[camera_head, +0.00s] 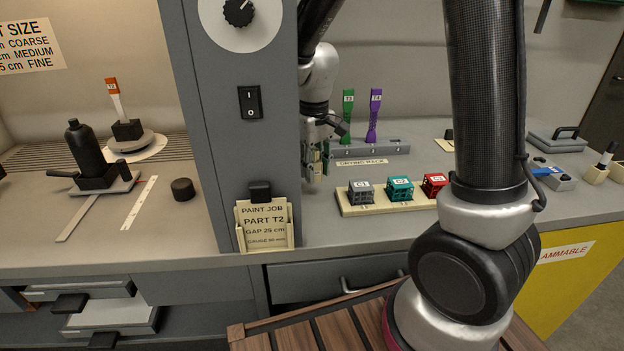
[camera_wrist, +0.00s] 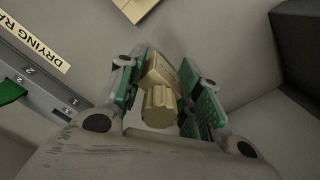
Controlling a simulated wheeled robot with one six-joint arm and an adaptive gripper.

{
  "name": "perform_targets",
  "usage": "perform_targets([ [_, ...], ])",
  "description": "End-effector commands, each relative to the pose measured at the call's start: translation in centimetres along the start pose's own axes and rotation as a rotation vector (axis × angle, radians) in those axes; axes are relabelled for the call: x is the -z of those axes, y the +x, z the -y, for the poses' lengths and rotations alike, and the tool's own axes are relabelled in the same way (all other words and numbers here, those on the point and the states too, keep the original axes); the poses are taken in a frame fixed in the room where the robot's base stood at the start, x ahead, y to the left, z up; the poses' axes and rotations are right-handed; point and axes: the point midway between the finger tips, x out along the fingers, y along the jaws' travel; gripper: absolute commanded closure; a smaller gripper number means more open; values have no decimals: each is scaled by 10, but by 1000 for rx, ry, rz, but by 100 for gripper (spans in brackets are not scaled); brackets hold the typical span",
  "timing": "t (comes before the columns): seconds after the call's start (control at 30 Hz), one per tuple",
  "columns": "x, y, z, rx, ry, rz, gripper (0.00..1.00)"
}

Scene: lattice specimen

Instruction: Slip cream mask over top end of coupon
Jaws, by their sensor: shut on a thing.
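The cream mask (camera_wrist: 158,106) is a small block with a rounded, ridged end, between the green-padded fingers of my gripper (camera_wrist: 160,100) in the wrist view. In the head view my gripper (camera_head: 318,160) is beside the grey column, left of the drying rack and above the bench, and the mask is mostly hidden there. A coupon with a white stem and orange top (camera_head: 112,90) stands upright in a black holder (camera_head: 127,130) on a round turntable in the left booth, well away from my gripper. Nothing shows on its top end.
The drying rack (camera_head: 385,148) holds a green coupon (camera_head: 348,115) and a purple coupon (camera_head: 374,115). Lattice cubes stand on a cream tray (camera_head: 350,208). The grey column (camera_head: 235,110) separates my gripper from the booth, where a black bottle (camera_head: 86,152) stands near the coupon.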

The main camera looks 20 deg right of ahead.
Motion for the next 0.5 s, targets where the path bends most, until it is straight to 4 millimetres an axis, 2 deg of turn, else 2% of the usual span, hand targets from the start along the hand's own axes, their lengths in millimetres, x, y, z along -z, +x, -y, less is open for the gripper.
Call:
perform_targets([
  [0.2,-1,32,0,0,0,4,78],
  [0.5,0,37,0,0,0,0,78],
])
